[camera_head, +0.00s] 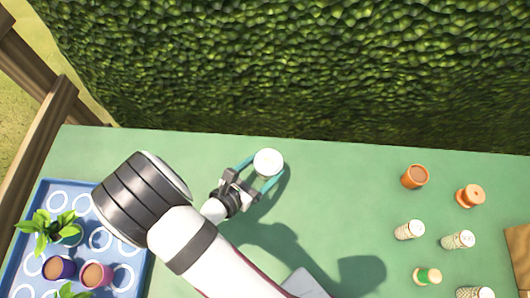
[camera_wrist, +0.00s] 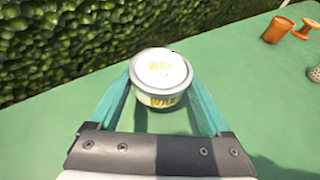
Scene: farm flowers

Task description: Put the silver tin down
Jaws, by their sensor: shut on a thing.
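The silver tin (camera_head: 268,162) is round with a white lid, and sits between the teal fingers of my gripper (camera_head: 262,172) near the back of the green table. In the wrist view the tin (camera_wrist: 161,72) shows yellow "WAX" lettering on its lid and side. It is upright. My gripper (camera_wrist: 160,95) is shut on the tin, one finger on each side. A shadow lies close by on the table; I cannot tell whether the tin's base touches the surface.
The green table (camera_head: 335,190) is clear around the tin. A blue tray (camera_head: 125,284) with plants and pots is at the left. Orange pots (camera_head: 415,177) and several small containers (camera_head: 409,230) stand at the right. A hedge (camera_head: 300,70) rises behind the table.

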